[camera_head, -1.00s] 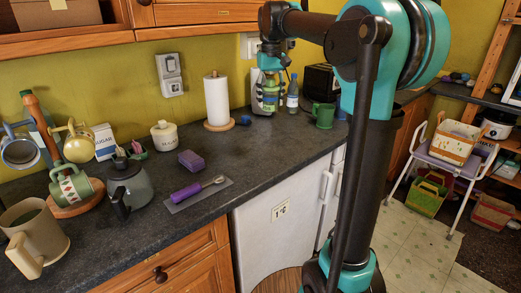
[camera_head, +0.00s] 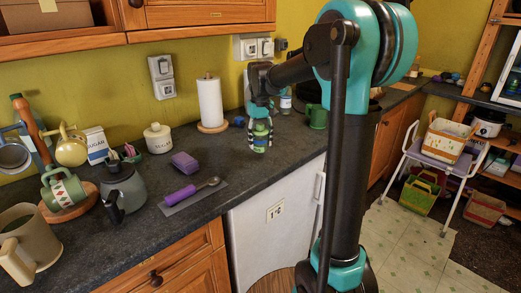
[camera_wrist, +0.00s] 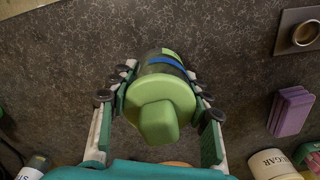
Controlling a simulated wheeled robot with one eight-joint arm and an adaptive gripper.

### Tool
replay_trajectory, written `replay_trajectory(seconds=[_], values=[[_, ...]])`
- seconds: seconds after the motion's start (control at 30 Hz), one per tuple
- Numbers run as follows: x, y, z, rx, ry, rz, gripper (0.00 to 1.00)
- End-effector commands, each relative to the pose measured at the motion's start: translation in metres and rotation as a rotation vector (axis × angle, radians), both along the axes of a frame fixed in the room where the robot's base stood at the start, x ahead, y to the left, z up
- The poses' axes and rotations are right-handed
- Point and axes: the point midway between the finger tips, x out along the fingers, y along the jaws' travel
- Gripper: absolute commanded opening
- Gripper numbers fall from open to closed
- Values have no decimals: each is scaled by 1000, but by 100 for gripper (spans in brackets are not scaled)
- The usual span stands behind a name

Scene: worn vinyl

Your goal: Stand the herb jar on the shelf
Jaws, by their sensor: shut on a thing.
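The herb jar (camera_head: 260,138) has a green lid and green bands. My gripper (camera_head: 260,128) is shut around it from above, over the counter near its front edge. In the wrist view the jar's green lid (camera_wrist: 160,122) and a blue band show between the two fingers of my gripper (camera_wrist: 161,88). The jar looks about upright; I cannot tell whether its base touches the counter. An open wooden shelf (camera_head: 75,38) with a cardboard box on it is at the top left, on the wall.
A paper towel roll (camera_head: 210,103), sugar jar (camera_head: 158,138), purple sponge (camera_head: 185,163), purple-handled spoon (camera_head: 190,192) and dark pot (camera_head: 122,187) stand left of the jar. A green mug (camera_head: 317,117) and a bottle (camera_head: 285,103) are behind right. Counter between sponge and jar is clear.

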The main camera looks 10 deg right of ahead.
Motion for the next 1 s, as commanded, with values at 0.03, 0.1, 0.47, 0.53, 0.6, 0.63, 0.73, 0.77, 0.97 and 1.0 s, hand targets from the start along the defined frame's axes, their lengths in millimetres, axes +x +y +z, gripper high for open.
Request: replay_trajectory(seconds=[0.03,0.1,0.47,0.53,0.6,0.63,0.73,0.77,0.97,1.0], values=[[0,0,-3,0,0,0,10],[0,0,-9,0,0,0,10],[0,0,-38,0,0,0,10],[0,0,-38,0,0,0,10],[0,0,-38,0,0,0,10],[0,0,-39,0,0,0,10],[0,0,-40,0,0,0,56],[0,0,-40,0,0,0,59],[0,0,-40,0,0,0,69],[0,0,-40,0,0,0,69]])
